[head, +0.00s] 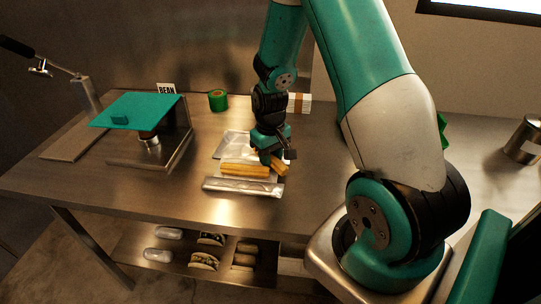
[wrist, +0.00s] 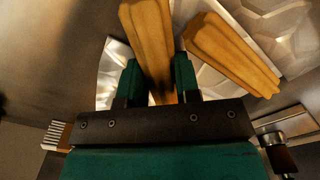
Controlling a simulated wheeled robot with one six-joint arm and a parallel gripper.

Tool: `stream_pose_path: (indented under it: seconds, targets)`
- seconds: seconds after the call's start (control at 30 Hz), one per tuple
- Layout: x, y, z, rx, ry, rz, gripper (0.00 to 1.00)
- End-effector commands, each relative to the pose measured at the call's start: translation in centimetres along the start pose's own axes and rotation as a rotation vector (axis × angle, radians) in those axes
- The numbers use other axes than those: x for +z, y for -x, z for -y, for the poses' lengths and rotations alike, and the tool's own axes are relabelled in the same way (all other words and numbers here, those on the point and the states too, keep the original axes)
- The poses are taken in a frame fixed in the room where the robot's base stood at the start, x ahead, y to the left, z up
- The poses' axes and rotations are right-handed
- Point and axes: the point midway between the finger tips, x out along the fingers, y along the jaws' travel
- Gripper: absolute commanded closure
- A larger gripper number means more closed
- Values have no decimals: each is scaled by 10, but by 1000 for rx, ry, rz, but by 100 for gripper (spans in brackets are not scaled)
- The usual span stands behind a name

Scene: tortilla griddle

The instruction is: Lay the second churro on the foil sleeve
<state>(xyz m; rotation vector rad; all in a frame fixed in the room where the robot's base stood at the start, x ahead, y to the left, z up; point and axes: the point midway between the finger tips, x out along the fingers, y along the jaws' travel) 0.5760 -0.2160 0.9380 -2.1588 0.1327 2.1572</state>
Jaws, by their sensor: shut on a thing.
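My gripper (head: 267,157) is shut on a ridged golden churro (wrist: 150,40), which juts out between the fingers in the wrist view. In the head view the held churro (head: 280,166) shows tilted beside the fingers, partly hidden by them. Another churro (head: 245,171) lies just left of the gripper at the front of the crinkled foil sleeve (head: 232,145). In the wrist view this other churro (wrist: 232,55) lies slantwise on the foil (wrist: 290,40), right of the held one. I cannot tell whether the held churro touches the foil.
A long silver foil strip (head: 243,187) lies nearer the table's front edge. A press with a teal top (head: 135,110) stands at left. A green roll (head: 218,100) stands behind. A metal container (head: 524,140) is at far right. The steel table (head: 130,195) is clear at front left.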

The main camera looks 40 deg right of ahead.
Motion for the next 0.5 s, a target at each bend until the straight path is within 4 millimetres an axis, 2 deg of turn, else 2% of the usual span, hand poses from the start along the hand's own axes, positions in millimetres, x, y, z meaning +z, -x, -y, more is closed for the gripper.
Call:
stream_pose_path:
  seconds: [0.1,0.13,0.23,0.5]
  targets:
    - [0,-4,0,0,0,0,96]
    - [0,-4,0,0,0,0,67]
    - [0,-3,0,0,0,0,44]
    - [0,-2,0,0,0,0,44]
